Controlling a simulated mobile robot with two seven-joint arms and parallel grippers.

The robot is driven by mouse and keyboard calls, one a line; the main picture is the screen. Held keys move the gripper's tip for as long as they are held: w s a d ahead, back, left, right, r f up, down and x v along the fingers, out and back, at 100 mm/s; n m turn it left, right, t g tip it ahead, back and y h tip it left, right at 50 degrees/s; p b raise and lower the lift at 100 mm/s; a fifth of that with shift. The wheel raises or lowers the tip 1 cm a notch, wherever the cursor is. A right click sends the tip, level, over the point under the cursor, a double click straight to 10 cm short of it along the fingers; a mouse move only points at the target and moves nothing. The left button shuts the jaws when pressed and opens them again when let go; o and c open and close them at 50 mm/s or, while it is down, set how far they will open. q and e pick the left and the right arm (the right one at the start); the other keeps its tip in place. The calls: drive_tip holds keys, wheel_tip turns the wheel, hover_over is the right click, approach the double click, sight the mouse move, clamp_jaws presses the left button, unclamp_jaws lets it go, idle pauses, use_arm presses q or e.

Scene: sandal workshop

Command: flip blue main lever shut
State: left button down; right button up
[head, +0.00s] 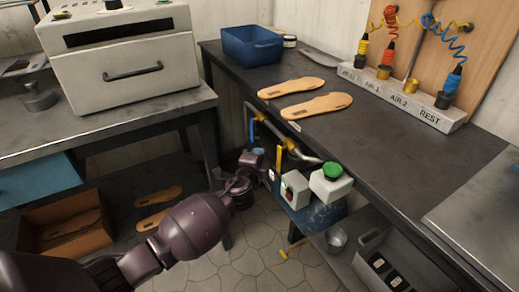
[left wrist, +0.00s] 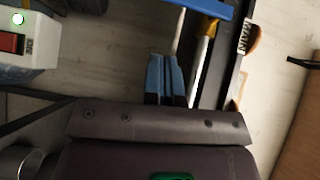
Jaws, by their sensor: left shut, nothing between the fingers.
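The blue lever (head: 251,129) shows in the head view below the front edge of the dark bench, at the left end of a pipe with brass fittings. In the left wrist view the blue lever (left wrist: 196,7) crosses the top of the picture, near a tag reading MAIN (left wrist: 243,37). My left gripper (head: 258,152) is just below the lever in the head view. Its blue fingers (left wrist: 165,72) are shut and empty, a little short of the lever in the wrist picture; I cannot tell whether they touch it. My right gripper is out of view.
A yellow handle (head: 278,158) hangs just right of my left gripper. White switch box (head: 295,188) and green-button box (head: 331,183) stick out farther right. Two tan soles (head: 316,105) and a blue bin (head: 252,46) are on the bench. Open floor lies below.

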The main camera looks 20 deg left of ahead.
use_arm(q)
drive_tip(key=s+p, duration=0.1)
drive_tip(key=s, duration=0.6)
drive_tip(key=shift+s+d, duration=0.2)
drive_tip(key=shift+d, duration=0.1)
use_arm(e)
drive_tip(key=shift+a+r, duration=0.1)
use_arm(q)
drive_tip(key=s+a+f+n+g+h+p, duration=0.1)
drive_tip(key=s+n+g+p, duration=0.2)
drive_tip(key=s, duration=1.6)
drive_tip(key=s+a+n+g+h+p, duration=0.1)
drive_tip(key=s+a+n+g+p, duration=0.1)
drive_tip(key=s+n+p, duration=0.5)
drive_tip(key=s+n+g, duration=0.1)
drive_tip(key=s+n, duration=0.4)
drive_tip(key=s, duration=0.8)
drive_tip(key=shift+s+f, duration=0.3)
drive_tip(key=shift+f, duration=0.1)
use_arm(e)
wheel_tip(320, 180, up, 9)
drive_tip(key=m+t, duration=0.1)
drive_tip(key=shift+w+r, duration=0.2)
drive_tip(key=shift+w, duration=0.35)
